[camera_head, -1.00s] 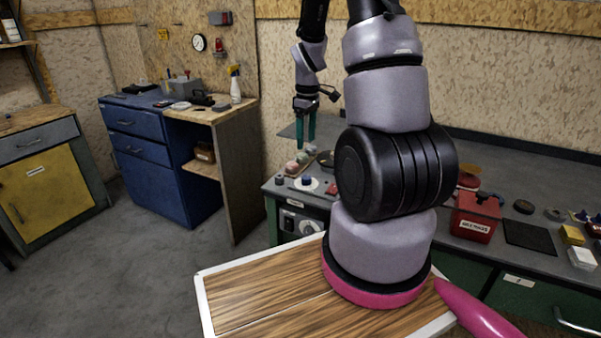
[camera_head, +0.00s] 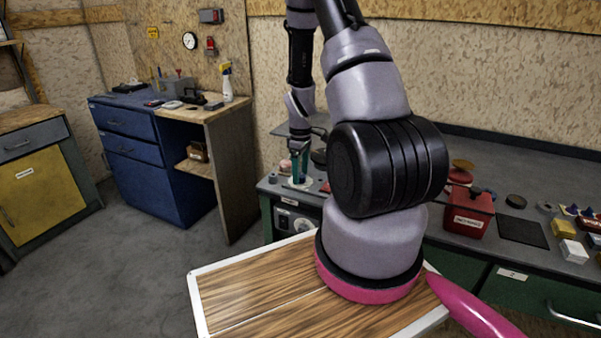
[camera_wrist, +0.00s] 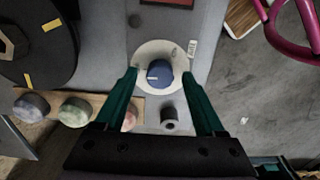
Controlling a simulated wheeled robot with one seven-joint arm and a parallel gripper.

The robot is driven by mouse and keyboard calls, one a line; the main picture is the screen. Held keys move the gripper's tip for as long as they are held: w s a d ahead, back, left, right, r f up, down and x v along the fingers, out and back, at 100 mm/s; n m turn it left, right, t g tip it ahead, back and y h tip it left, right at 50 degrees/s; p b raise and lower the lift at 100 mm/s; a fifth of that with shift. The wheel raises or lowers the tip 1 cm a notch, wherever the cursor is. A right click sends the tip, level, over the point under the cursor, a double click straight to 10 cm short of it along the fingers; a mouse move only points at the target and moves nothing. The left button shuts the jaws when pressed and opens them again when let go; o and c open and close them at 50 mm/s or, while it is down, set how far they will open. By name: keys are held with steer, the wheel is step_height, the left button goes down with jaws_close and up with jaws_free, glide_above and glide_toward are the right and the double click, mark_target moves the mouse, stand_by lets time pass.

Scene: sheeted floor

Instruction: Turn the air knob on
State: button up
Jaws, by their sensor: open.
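The air knob is a blue round knob (camera_wrist: 159,73) with a light mark, on a white disc (camera_wrist: 148,56) with small lettering, seen in the wrist view. In the head view the white disc (camera_head: 298,184) shows near the left front corner of the grey bench, and the gripper largely covers the knob. My gripper (camera_head: 299,176) points down over it with green fingers. In the wrist view my gripper (camera_wrist: 159,76) is open, one fingertip left and one right of the knob. I cannot tell whether the fingers touch it.
In the wrist view a small dark cylinder (camera_wrist: 169,118) stands close below the disc. Several coloured knobs (camera_wrist: 75,110) sit on a wooden strip to the left, near a black round object (camera_wrist: 35,45). In the head view a red box (camera_head: 469,211) stands farther right on the bench.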

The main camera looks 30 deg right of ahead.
jaws_close()
steer(key=shift+m, duration=0.3)
steer(key=m, duration=1.1)
steer(key=shift+m, duration=0.4)
steer(key=m, duration=1.1)
steer(key=shift+m, duration=0.4)
